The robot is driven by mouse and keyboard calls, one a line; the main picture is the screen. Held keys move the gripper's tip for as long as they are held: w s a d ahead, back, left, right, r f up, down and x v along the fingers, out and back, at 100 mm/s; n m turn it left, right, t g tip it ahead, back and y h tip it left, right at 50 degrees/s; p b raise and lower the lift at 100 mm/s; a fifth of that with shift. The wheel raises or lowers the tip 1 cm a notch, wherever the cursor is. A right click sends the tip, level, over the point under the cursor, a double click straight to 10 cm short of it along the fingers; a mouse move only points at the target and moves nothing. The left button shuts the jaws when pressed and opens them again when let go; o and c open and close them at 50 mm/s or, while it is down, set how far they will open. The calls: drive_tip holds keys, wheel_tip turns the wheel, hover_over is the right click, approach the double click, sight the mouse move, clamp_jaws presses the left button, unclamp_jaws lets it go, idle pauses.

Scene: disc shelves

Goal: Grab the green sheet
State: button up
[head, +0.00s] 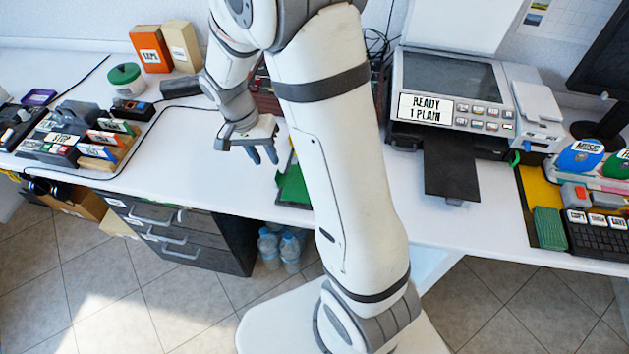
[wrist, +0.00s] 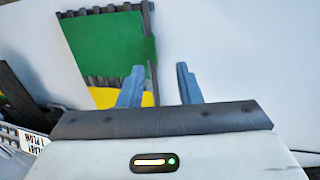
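The green sheet (wrist: 103,43) lies flat on a dark slatted rack (wrist: 147,20) at the upper left of the wrist view. In the head view the green sheet (head: 294,188) shows beside my arm, which hides part of it. My gripper (head: 260,157) is over the desk, to the left of and behind the sheet in that view. In the wrist view my gripper (wrist: 159,72) has its two fingers apart with nothing between them. The left finger appears close to the sheet's lower right corner; I cannot tell whether they touch.
A yellow piece (wrist: 107,97) shows below the green sheet. A printer (head: 450,95) marked "READY 1 PLAIN" stands right of my arm. A green-lidded jar (head: 126,78) and several small boxes stand at the left. White desk is clear left of my gripper.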

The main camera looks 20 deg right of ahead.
sight(277, 178)
drive_tip(key=x, duration=0.3)
drive_tip(key=s+x, duration=0.1)
drive_tip(key=x, duration=0.2)
drive_tip(key=shift+s+d, duration=0.1)
drive_tip(key=shift+d, duration=0.1)
clamp_jaws()
